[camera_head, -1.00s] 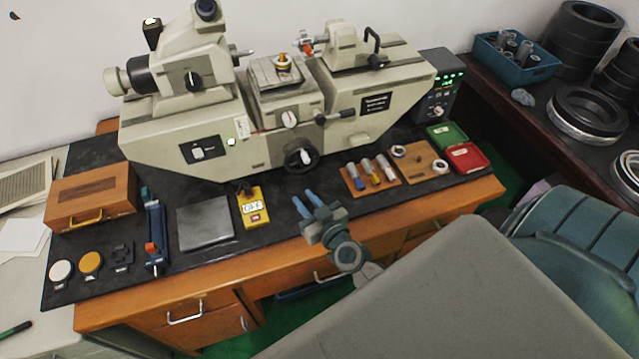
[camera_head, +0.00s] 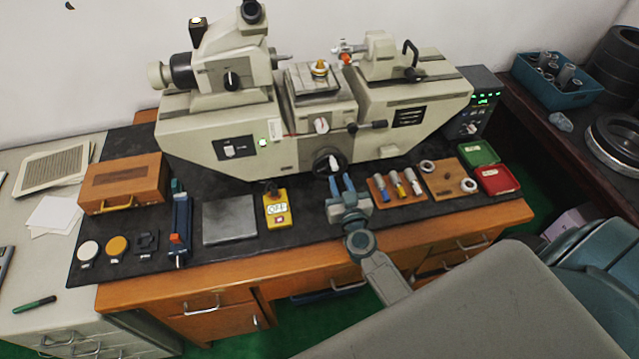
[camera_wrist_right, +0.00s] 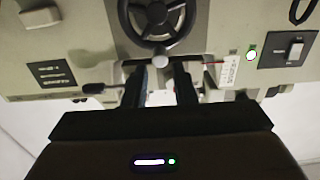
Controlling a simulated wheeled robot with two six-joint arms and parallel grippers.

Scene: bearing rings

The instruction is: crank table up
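The beige measuring machine (camera_head: 290,152) stands on the bench. Its small table (camera_head: 312,78) sits in the middle and carries a brass-coloured ring piece (camera_head: 320,68). The black handwheel (camera_head: 328,161) with a pale crank knob (camera_head: 335,162) is on the front below the table. My right gripper (camera_head: 342,183) has its blue fingers apart just in front of and below the handwheel. In the right wrist view the handwheel (camera_wrist_right: 153,22) and its pale knob (camera_wrist_right: 159,60) show between and beyond the fingertips (camera_wrist_right: 159,75), with nothing visibly held. My left gripper is not in view.
A yellow device (camera_head: 276,209), grey plate (camera_head: 229,220) and blue-red tool (camera_head: 180,228) lie left of my gripper. A board with small cylinders (camera_head: 397,188), a ring board (camera_head: 447,180) and green and red trays (camera_head: 496,179) lie right.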

